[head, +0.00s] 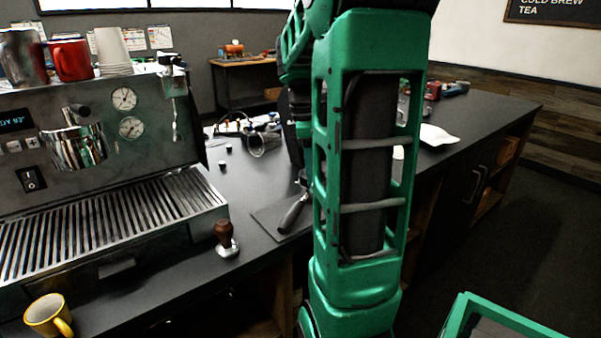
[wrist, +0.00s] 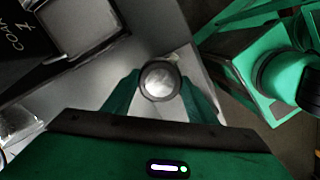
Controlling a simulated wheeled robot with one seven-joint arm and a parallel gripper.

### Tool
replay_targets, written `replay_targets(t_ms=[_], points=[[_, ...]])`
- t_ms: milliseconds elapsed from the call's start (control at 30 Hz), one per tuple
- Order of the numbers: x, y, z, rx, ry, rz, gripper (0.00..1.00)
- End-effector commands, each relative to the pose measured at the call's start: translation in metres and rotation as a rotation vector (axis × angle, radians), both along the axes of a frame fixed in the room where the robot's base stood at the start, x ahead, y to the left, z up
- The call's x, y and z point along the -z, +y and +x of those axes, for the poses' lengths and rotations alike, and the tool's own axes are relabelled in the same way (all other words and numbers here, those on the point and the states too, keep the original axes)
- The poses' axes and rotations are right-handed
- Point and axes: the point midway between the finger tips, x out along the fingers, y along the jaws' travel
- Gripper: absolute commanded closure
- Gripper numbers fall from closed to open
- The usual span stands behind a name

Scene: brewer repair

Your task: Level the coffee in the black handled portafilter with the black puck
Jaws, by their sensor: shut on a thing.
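The black handle of the portafilter (head: 293,213) shows at the edge of a dark mat (head: 268,223) on the counter in the head view. My arm hides its basket and the coffee. In the wrist view my gripper (wrist: 160,88) is shut on a round piece with a dark rim and a shiny grey top, which looks like the black puck (wrist: 160,80). A small edge shows just past the puck, but I cannot tell whether it is the portafilter, or whether the puck touches it. My gripper is hidden behind my arm in the head view.
The espresso machine (head: 100,165) stands at the left, with a red mug (head: 71,59) on top. A brown-handled tamper (head: 226,238) and a yellow mug (head: 49,315) stand near the counter's front edge. A glass jug (head: 262,143) and small items lie farther back.

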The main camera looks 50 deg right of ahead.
Motion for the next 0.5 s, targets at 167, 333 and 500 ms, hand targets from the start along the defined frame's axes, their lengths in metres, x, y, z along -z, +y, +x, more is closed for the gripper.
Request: replay_targets(t_ms=[167, 333, 500], points=[[-0.0001, 0.0005, 0.0003, -0.098, -0.001, -0.001, 0.84], [-0.0003, 0.0006, 0.0002, -0.188, -0.001, -0.001, 0.84], [-0.0001, 0.0007, -0.0002, -0.281, -0.001, 0.0, 0.84]])
